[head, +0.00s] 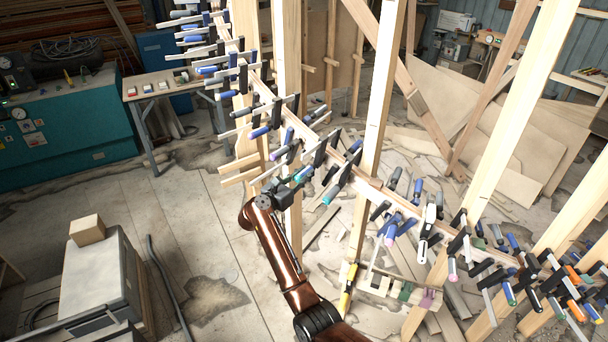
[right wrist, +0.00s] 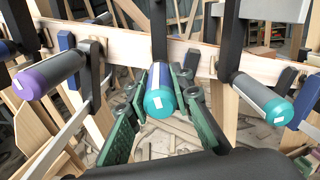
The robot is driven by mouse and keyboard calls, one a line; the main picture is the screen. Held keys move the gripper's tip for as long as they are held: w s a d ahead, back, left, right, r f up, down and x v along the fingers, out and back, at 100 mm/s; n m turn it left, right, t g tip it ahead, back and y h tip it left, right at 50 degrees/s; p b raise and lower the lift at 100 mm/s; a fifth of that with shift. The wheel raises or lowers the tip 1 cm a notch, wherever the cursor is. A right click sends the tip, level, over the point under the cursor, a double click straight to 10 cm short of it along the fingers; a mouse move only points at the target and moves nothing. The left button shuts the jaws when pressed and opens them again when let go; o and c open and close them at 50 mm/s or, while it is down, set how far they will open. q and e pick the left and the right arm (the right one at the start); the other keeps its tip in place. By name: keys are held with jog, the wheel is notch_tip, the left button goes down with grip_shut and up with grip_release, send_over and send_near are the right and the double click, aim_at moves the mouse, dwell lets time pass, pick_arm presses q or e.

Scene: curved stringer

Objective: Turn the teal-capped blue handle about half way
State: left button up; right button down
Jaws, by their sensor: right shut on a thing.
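The blue handle with a teal cap (right wrist: 159,99) stands in the middle of the right wrist view, its cap end toward the camera. It belongs to a clamp on the curved wooden stringer (right wrist: 125,45). My right gripper (right wrist: 160,92) is shut on this handle, with a green-padded finger on either side of it. In the head view my right gripper (head: 290,187) is at the stringer's near side, and it partly hides the handle. My left gripper is in neither view.
A purple-capped handle (right wrist: 48,72) is close on the left, and a grey handle with a teal cap (right wrist: 262,98) is close on the right. Many clamps line the stringer. Upright posts (head: 380,110) stand around it. Open floor (head: 195,230) lies to the left.

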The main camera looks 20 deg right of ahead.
jog(key=n+p, duration=0.2)
jog(key=n, duration=0.2)
jog(key=shift+a+r+n+p, duration=0.1)
jog(key=shift+n+p, duration=0.2)
jog(key=shift+p, duration=0.05)
jog(key=n+p, duration=0.3)
jog(key=n, duration=0.1)
jog(key=shift+n, duration=0.3)
jog(key=n+p, duration=0.2)
jog(key=n, duration=0.1)
jog(key=shift+n+p, duration=1.65)
jog(key=shift+n, duration=0.85)
jog(key=c, duration=1.7)
grip_release()
